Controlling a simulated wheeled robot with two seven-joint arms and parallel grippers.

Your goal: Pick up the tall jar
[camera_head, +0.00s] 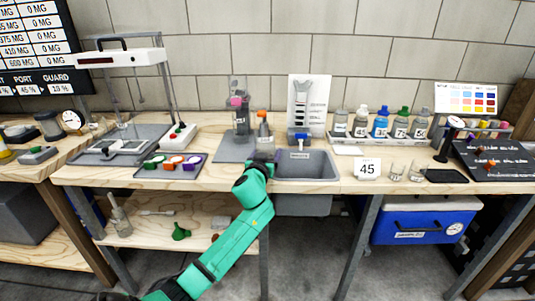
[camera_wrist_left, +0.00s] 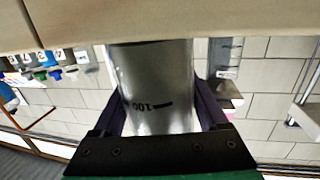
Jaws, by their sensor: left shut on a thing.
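My left gripper (camera_head: 262,161) reaches from below to the front of the bench, left of the sink. In the left wrist view, which looks upside down, the gripper (camera_wrist_left: 158,118) is shut on a clear grey cylindrical jar (camera_wrist_left: 155,75) with a dark "100" mark. In the head view a grey jar with an orange top (camera_head: 264,132) stands right behind the gripper and seems to be the held one; its lower part is hidden. A taller grey jar with a pink part (camera_head: 240,120) stands just left of it. My right gripper is not in view.
The grey sink (camera_head: 318,170) is right of the gripper. A rack of colour-capped bottles (camera_head: 381,125) stands farther right. A chart (camera_head: 309,92) stands behind.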

